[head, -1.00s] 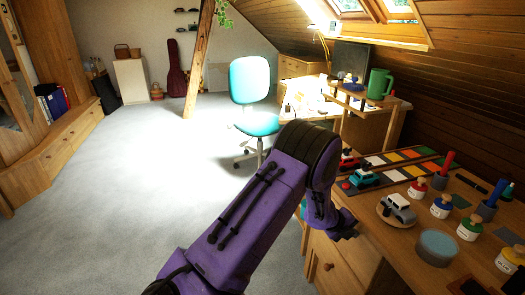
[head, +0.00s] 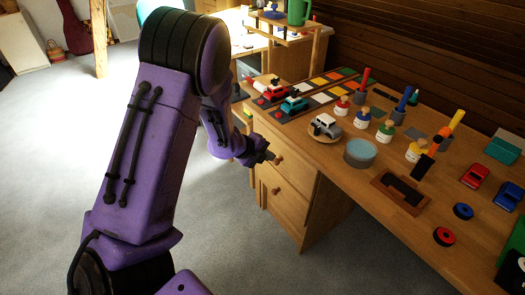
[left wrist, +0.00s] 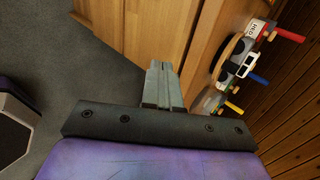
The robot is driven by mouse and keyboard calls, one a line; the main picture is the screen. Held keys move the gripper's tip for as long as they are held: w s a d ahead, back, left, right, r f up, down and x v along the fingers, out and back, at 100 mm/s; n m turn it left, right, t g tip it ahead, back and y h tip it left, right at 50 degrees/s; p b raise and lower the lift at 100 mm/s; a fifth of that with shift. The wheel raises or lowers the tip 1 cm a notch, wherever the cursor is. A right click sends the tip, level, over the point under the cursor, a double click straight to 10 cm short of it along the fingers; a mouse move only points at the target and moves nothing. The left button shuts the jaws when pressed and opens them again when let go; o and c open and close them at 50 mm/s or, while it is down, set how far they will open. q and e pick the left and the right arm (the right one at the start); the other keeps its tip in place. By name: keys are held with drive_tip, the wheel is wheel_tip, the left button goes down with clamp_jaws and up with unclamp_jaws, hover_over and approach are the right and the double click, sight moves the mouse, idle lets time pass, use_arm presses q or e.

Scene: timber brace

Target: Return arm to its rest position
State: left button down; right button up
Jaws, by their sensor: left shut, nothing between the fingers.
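My left arm is purple and comes up from the bottom left in the head view. Its gripper (head: 268,157) is beside the front edge of the wooden desk (head: 345,187), close to the upper drawer knob. I cannot tell whether it touches the desk. In the left wrist view the two grey fingers (left wrist: 163,86) lie together, shut and empty, with the desk's wooden front beyond them. My right gripper is not in view.
Open grey carpet (head: 45,150) lies to the left.

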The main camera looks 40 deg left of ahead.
use_arm(q)
drive_tip(key=shift+v, duration=1)
drive_tip(key=shift+a+f, duration=0.15)
drive_tip(key=s+d+f+n+y, duration=0.2)
drive_tip(key=s+f+n, duration=0.25)
drive_tip(key=n, duration=0.75)
drive_tip(key=s+d+f+n+y, duration=0.25)
drive_tip(key=f+n, duration=0.35)
drive_tip(key=n, duration=0.5)
drive_tip(key=s+d+f+n+g, duration=0.1)
drive_tip(key=s+f+g, duration=0.1)
drive_tip(key=s, duration=0.5)
drive_tip(key=s+d+f+n+g, duration=0.1)
drive_tip(key=s+f+n+g, duration=0.1)
drive_tip(key=s+f, duration=0.3)
drive_tip(key=s+d+f+n+g+y+p, duration=0.1)
drive_tip(key=s+f, duration=0.3)
drive_tip(key=s, duration=0.6)
drive_tip(key=shift+s+d+n+g, duration=0.3)
drive_tip(key=shift+s+d+g, duration=0.1)
drive_tip(key=shift+d+g, duration=0.15)
